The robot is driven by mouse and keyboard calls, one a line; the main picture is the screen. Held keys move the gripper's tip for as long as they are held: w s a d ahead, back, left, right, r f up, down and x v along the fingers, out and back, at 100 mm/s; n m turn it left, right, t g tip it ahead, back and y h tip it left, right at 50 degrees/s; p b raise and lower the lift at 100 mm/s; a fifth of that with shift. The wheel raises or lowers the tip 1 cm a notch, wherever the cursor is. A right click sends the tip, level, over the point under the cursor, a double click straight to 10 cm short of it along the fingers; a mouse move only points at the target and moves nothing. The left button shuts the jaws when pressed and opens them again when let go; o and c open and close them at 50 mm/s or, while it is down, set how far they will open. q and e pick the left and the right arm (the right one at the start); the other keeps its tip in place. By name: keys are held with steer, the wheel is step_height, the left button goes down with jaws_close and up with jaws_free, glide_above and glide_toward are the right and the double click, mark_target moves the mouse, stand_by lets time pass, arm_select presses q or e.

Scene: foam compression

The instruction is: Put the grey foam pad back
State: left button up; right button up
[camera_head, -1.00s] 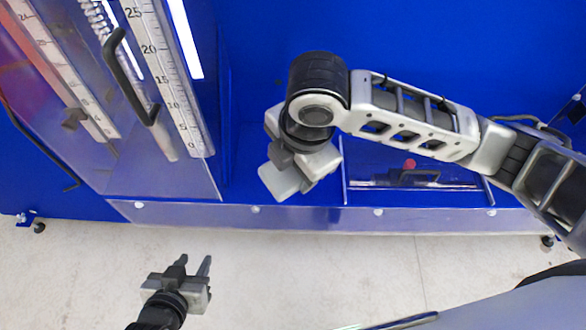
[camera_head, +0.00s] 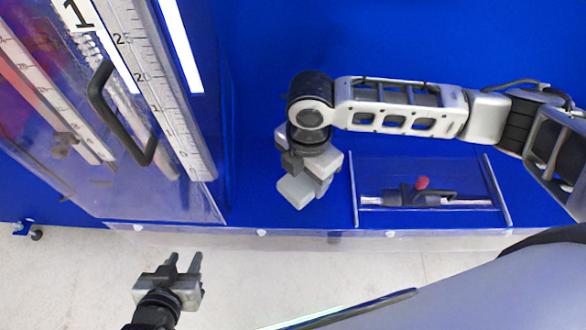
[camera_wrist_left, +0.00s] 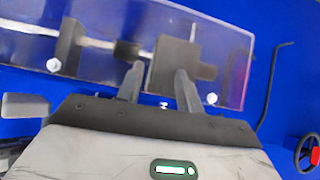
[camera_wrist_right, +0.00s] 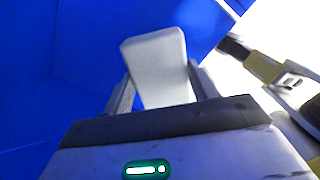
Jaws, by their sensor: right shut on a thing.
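The grey foam pad, a pale block (camera_wrist_right: 157,62), is gripped between the fingers of my right gripper (camera_wrist_right: 161,88) in the right wrist view. In the head view the pad (camera_head: 296,191) hangs at the lower end of my right gripper (camera_head: 309,172), above the blue surface near its front edge. My left gripper (camera_head: 183,262) is open and empty, low at the left over the pale floor. In the left wrist view its two fingers (camera_wrist_left: 158,84) stand apart with nothing between them. Where the pad belongs cannot be told.
A clear-fronted cabinet with scales and a black handle (camera_head: 112,115) stands at the left. Right of the pad is a clear-covered bay (camera_head: 430,170) with a red knob (camera_head: 422,183). The blue surface between them looks bare. A clear strip (camera_head: 320,238) runs along the front edge.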

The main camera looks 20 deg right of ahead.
mark_target(301, 182)
steer(key=shift+w+a+f, duration=0.1)
steer(key=shift+w+f, duration=0.2)
steer(key=shift+f, duration=0.2)
steer(key=shift+w+f, duration=0.15)
steer(key=shift+f, duration=0.15)
steer(key=f+b, duration=0.1)
steer(key=b, duration=0.1)
steer(key=f+b, duration=0.2)
steer(key=shift+w+a+f+b, duration=0.1)
steer(key=shift+w+f+b, duration=0.1)
steer(key=shift+b, duration=0.15)
steer(key=shift+s+r, duration=0.1)
steer(key=shift+r, duration=0.05)
arm_select(q)
steer(key=shift+w+d+f, duration=0.25)
steer(key=shift+d+f, duration=0.05)
steer(key=shift+f, duration=0.25)
steer(key=shift+w+d+f, duration=0.2)
steer(key=shift+d+f, duration=0.05)
steer(key=shift+f, duration=0.3)
arm_select(e)
steer(key=o, duration=0.9)
step_height(301, 182, up, 12)
steer(key=shift+f, duration=0.25)
arm_select(q)
steer(key=shift+w+a, duration=0.1)
arm_select(e)
steer(key=shift+r, duration=0.3)
